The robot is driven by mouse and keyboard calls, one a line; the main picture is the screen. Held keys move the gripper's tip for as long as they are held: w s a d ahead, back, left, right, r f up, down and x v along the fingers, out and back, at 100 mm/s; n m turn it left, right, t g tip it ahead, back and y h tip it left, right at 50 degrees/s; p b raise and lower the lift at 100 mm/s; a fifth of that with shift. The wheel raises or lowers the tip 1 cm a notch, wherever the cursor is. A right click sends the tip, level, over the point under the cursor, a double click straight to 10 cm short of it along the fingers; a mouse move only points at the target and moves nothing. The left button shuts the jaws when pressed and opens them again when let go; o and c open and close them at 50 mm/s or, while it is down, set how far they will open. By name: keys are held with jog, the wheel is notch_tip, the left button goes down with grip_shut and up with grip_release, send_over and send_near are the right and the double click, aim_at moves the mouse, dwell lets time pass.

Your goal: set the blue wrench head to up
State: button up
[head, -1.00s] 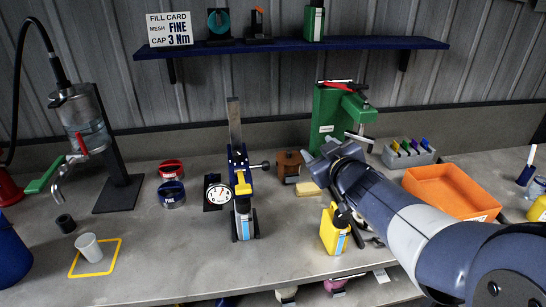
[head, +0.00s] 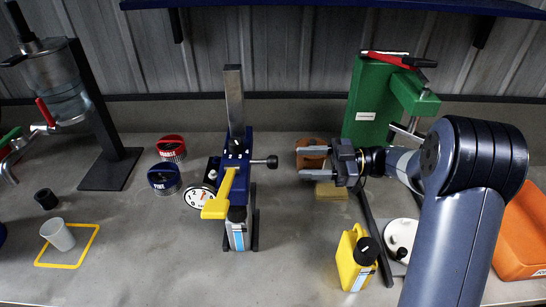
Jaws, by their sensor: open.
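The blue wrench head (head: 235,168) sits on an upright steel column (head: 234,95), low on it, with much bare column above. A yellow lever (head: 219,195) sticks out from its front, tilted down toward the viewer. A black knob (head: 272,161) on a short rod points right from it. A round dial (head: 199,197) stands at its left. A grey container with a blue label (head: 238,232) is under the head. My gripper (head: 300,161) is open and empty to the right of the knob, its fingers pointing left, apart from the knob and head.
A brown block (head: 312,142) and a tan block (head: 330,192) are behind or below my gripper. A yellow jug (head: 356,258) stands in front, a green press (head: 375,100) behind. Red (head: 171,147) and blue (head: 163,178) lidded pieces lie left.

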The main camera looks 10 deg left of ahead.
aim_at(265, 162)
jog(key=p+x, duration=0.1)
jog(key=x, duration=0.9)
jog(key=shift+a, duration=0.25)
jog(key=shift+r, duration=0.1)
grip_shut()
